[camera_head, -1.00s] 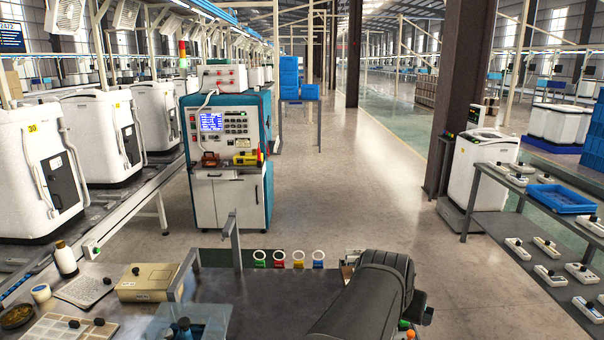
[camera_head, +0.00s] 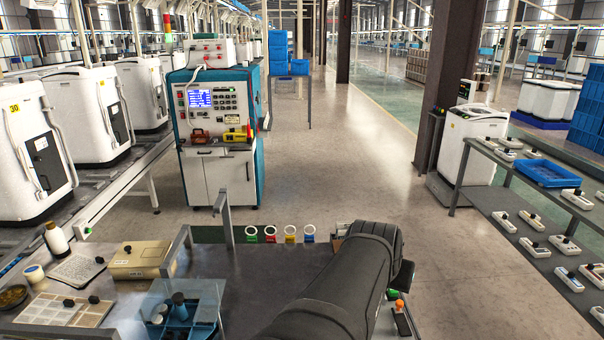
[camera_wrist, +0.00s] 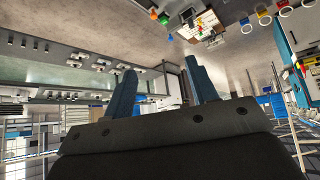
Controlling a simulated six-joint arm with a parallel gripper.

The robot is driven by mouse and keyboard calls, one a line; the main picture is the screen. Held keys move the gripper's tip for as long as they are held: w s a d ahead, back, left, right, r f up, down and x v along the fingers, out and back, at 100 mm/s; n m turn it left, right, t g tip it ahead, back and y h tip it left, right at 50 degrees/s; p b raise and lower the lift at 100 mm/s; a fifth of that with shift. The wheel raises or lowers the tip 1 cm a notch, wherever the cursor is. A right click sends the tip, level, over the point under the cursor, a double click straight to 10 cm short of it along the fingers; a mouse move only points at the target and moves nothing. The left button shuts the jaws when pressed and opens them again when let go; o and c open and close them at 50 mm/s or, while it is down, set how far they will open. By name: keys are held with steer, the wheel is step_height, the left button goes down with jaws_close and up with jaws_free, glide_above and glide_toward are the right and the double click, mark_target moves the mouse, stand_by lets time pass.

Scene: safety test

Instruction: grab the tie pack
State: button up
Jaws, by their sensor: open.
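I cannot pick out the tie pack with certainty in either view. In the wrist view my gripper (camera_wrist: 161,66) has its two blue-grey fingers apart, with nothing held between them. In the head view my dark arm lies over the right part of the bench, and the fingers are hidden. A pale item with small coloured parts (camera_wrist: 203,26) shows at the top of the wrist view, apart from the fingers; it is too small to name.
A metal post (camera_head: 226,212) stands nearby.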

steer(key=shift+w, duration=0.1)
steer(key=w+d+f+m+g, duration=0.1)
steer(key=w+f+m+g, duration=0.15)
steer(key=w, duration=0.65)
steer(key=w+d+f+m+g+y, duration=0.1)
steer(key=w+d+f+m, duration=0.2)
steer(key=w, duration=0.6)
steer(key=w+f+m+g, duration=0.1)
steer(key=w+f+m, duration=0.25)
steer(key=w, duration=0.55)
steer(key=w+a+f+m+g, duration=0.1)
steer(key=w+f+m+g, duration=0.15)
steer(key=w+f, duration=0.45)
steer(key=shift+m+t, duration=0.3)
steer(key=shift+m, duration=0.15)
steer(key=x, duration=1.1)
steer(key=shift+s+d, duration=0.15)
steer(key=shift+s, duration=0.05)
steer(key=shift+d+x, duration=0.15)
steer(key=shift+x, duration=1.3)
steer(key=shift+d+x, duration=0.15)
steer(key=shift+x, duration=1.25)
steer(key=shift+w+r, duration=0.1)
steer(key=c, duration=1.1)
